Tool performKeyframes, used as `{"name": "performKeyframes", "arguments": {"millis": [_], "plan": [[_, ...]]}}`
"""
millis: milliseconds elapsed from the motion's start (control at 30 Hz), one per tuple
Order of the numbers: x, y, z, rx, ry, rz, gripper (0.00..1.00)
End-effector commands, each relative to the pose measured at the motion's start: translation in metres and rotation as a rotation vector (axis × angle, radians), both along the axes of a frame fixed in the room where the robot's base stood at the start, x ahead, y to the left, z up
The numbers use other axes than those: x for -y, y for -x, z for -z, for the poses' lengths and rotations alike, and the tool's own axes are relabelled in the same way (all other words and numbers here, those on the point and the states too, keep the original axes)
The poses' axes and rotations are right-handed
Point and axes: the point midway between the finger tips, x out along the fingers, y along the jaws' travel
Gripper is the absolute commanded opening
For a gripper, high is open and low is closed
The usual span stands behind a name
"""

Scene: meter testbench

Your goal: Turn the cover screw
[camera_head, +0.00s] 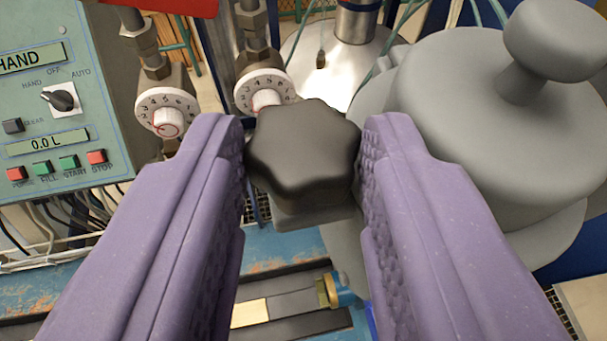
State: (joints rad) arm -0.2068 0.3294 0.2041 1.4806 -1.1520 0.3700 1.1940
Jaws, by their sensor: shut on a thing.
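The cover screw shows as a black, lobed star knob (304,152) in the middle of the view, on a grey block under it. My gripper (304,160) has two purple, textured fingers, one on each side of the knob. The fingers are shut on the knob at its left and right sides. The knob's top face is in plain view; its shaft is hidden below it. A large grey cover (495,110) with a mushroom-shaped handle (548,45) stands just right of the knob.
A green control panel (60,120) with a selector switch and coloured buttons is at the left. Two white numbered dials (168,116) on pipe fittings stand behind the knob. A silver vessel (325,60) is at the back. A blue bench (275,252) lies below.

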Motion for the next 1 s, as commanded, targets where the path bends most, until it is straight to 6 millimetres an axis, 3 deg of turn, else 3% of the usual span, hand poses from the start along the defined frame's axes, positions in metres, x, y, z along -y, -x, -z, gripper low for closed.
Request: {"name": "performKeyframes", "arguments": {"millis": [400, 1000], "plan": [[0.0067, -0.0011, -0.0033, -0.005, 0.0, -0.213, 0.06], [0.0065, -0.0012, 0.0014, -0.005, 0.001, -0.256, 0.06]]}}
